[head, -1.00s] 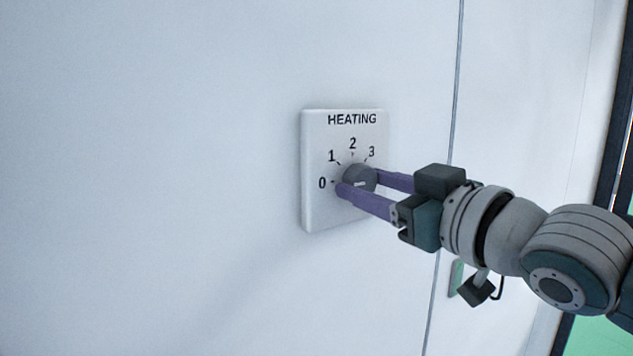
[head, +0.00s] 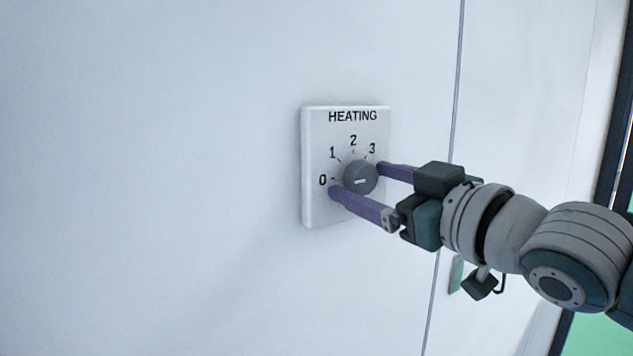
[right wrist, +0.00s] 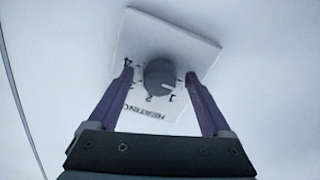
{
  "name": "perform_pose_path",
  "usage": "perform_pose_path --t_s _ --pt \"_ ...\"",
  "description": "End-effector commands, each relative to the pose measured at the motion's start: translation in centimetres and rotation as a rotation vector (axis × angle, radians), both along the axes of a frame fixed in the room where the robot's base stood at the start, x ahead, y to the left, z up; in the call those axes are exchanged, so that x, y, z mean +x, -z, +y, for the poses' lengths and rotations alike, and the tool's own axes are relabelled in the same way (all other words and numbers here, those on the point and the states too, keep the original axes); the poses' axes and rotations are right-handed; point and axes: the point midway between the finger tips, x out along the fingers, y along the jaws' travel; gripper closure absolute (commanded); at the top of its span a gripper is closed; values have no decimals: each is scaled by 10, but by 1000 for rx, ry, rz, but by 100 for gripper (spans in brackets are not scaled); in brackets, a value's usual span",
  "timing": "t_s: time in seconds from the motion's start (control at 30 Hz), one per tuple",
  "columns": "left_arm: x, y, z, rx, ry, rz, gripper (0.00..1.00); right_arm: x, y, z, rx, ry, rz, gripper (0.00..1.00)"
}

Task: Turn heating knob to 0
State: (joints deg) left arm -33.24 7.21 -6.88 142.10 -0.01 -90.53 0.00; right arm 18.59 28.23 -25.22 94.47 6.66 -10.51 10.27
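The heating knob (head: 361,170) is a round dark grey dial on a white square plate (head: 318,210) marked HEATING with 0, 1, 2 and 3. Its short white mark lies about level and points left toward the 0. In the right wrist view the knob (right wrist: 158,74) appears upside down, with its mark toward the right side. My right gripper (head: 358,179) is open, its two purple fingers on either side of the knob with a visible gap to each. The fingertips are close to the plate. My left gripper is not in view.
The plate is fixed on a broad, bare white wall (head: 150,180). A vertical seam (head: 456,90) runs down the wall to the right of the plate. A dark frame with green behind it stands at the far right. The left side is free.

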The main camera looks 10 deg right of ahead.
Motion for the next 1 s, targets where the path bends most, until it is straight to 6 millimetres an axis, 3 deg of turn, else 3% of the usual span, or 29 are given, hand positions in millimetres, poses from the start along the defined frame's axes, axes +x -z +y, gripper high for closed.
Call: perform_pose_path --t_s 0.33,0.7,1.0 --pt "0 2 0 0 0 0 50 -8 2 -3 2 0 2 17" --pt "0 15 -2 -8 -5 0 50 -68 3 -24 -1 -1 2 17" --pt "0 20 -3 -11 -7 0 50 -92 0 -33 1 -1 1 17"
